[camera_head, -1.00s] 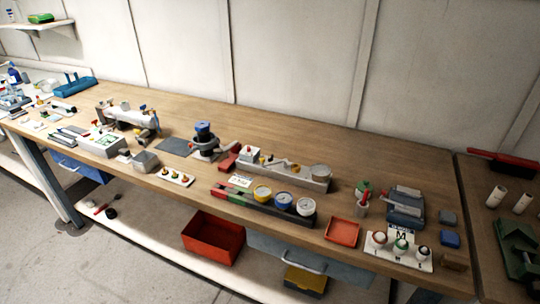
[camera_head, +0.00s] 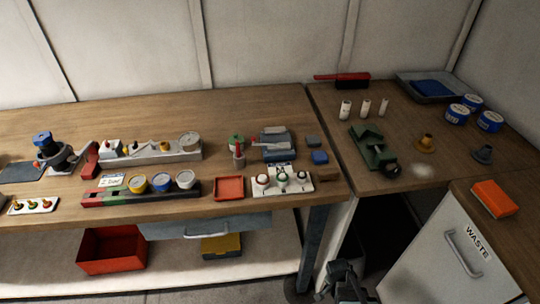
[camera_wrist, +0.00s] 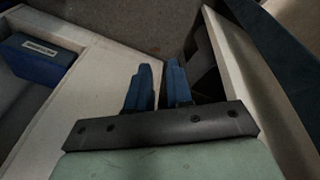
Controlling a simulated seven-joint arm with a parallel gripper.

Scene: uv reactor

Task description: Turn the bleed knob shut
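I cannot tell for sure which part is the bleed knob. A pale long fixture (camera_head: 150,157) with small orange-yellow knobs (camera_head: 163,146) and a round gauge (camera_head: 189,140) stands on the wooden bench. A black upright unit with a blue cap (camera_head: 42,139) is at the left. My gripper (camera_head: 347,288) is low at the bottom of the head view, below bench height and far from these. In the wrist view its two blue fingers (camera_wrist: 158,82) stand slightly apart with nothing between them.
A red tray (camera_head: 229,188) and a white board with round-topped knobs (camera_head: 282,182) lie on the bench. A right-hand bench holds a green device (camera_head: 372,150) and blue tins (camera_head: 458,114). A waste cabinet (camera_head: 440,250) stands at the right. The wrist view shows a blue box (camera_wrist: 35,58).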

